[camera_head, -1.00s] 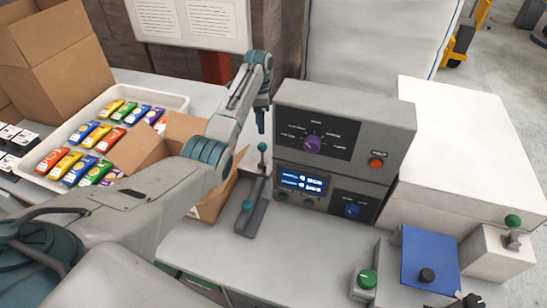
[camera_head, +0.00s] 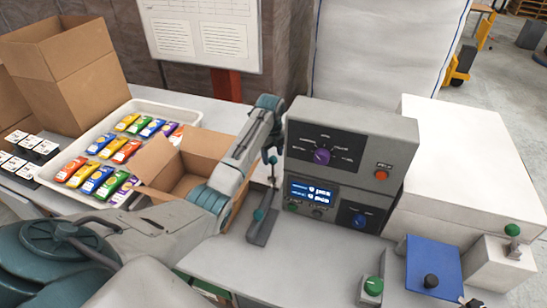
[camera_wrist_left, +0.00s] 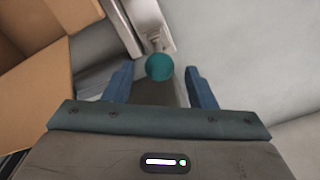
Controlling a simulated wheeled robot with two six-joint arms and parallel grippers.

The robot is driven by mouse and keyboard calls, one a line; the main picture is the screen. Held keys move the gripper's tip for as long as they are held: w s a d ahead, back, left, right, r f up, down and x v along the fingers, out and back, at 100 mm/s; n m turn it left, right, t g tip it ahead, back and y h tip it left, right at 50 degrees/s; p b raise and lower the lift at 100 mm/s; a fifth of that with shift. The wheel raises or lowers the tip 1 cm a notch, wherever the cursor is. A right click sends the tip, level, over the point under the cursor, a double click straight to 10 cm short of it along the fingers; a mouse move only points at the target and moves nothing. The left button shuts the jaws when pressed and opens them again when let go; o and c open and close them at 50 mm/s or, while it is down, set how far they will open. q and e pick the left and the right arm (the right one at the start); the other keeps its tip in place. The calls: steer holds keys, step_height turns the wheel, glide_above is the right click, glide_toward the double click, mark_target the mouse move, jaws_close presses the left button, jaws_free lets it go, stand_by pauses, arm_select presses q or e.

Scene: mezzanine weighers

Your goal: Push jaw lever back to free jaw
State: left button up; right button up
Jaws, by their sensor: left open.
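A narrow grey lever fixture (camera_head: 262,232) stands on the bench left of the grey control unit. In the left wrist view a teal ball (camera_wrist_left: 160,67) sits between the open blue fingers, with a gap visible on both sides. The jaw itself cannot be made out.
The control unit (camera_head: 345,133) stands close on the right of the gripper. An open cardboard box (camera_head: 160,163) is close on the left, with a white tray (camera_head: 76,134) of colourful packets beyond. A blue plate (camera_head: 433,262) and a green knob (camera_head: 373,286) are at front right.

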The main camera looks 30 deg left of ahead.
mark_target(273, 166)
arm_select(q)
steer(key=shift+w+f+p, duration=0.1)
steer(key=shift+f+p, duration=0.25)
steer(key=shift+f, duration=1.45)
jaws_close()
